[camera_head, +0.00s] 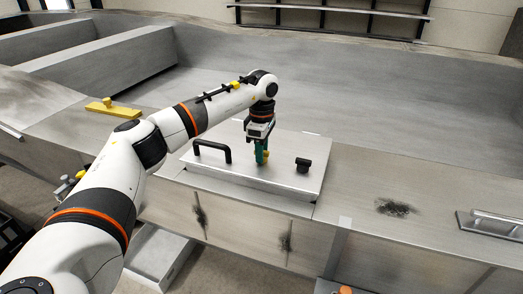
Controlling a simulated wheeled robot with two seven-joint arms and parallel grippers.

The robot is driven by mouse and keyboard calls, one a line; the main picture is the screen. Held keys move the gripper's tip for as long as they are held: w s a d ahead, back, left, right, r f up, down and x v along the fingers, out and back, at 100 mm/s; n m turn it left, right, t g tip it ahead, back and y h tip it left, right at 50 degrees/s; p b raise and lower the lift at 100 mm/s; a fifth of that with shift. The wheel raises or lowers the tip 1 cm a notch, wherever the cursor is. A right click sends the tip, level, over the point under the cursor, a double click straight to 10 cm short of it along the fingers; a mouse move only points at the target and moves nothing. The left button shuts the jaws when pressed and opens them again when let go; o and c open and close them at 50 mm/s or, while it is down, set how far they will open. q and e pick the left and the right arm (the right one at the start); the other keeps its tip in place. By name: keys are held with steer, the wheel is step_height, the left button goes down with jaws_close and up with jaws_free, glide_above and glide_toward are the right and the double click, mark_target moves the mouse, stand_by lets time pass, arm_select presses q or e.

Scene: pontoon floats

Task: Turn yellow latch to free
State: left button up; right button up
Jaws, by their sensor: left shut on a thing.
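The yellow latch (266,157) sits on a flat light-grey hatch cover (250,178) in the head view. Only a small part of it shows behind the teal fingers. My left gripper (262,158) points down over the cover, shut on the yellow latch. The fingers hide most of the latch, so I cannot tell its angle. A black latch (303,165) stands on the cover to the right. A black bar handle (212,150) stands at the cover's left. My right gripper is not in view.
The cover lies on a metal pontoon deck (375,190) with a dark scorch mark (394,208) to the right. A metal rail piece (492,224) lies at the far right. A yellow block (112,109) lies at left behind my arm. The right deck is mostly clear.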

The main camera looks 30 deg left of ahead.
arm_select(q)
steer(key=shift+r+m, duration=0.1)
steer(key=shift+m, duration=0.2)
stand_by(0.4)
steer(key=o, duration=1)
step_height(320, 180, up, 12)
steer(key=b, duration=0.3)
